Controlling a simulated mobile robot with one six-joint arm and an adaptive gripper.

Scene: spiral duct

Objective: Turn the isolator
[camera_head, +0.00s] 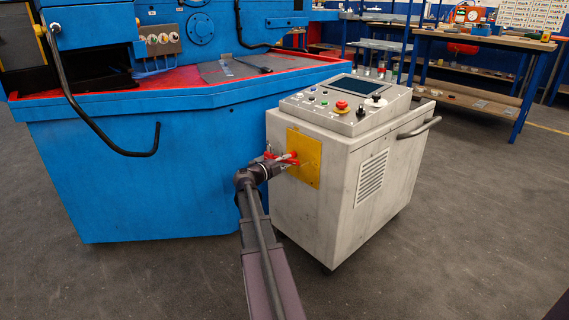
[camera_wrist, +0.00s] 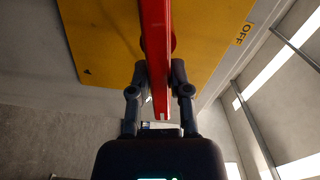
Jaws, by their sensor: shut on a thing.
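The isolator is a red handle on a yellow plate (camera_head: 311,166) on the side of a grey control cabinet (camera_head: 300,213). In the wrist view the red handle (camera_wrist: 155,50) runs down the picture between my fingers. The yellow plate (camera_wrist: 100,35) lies behind it, with an "OFF" mark at the right and a small black triangle at the lower left. My gripper (camera_wrist: 159,95) is shut on the handle, one finger on each side. In the head view my gripper (camera_head: 281,160) is at the plate and hides part of the handle.
A control panel with a red button (camera_head: 341,105) tops the cabinet. A side handle (camera_head: 420,128) sticks out at its right. A large blue machine (camera_head: 150,180) stands close on the left. Workbenches (camera_head: 480,50) stand at the back right. The floor on the right is clear.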

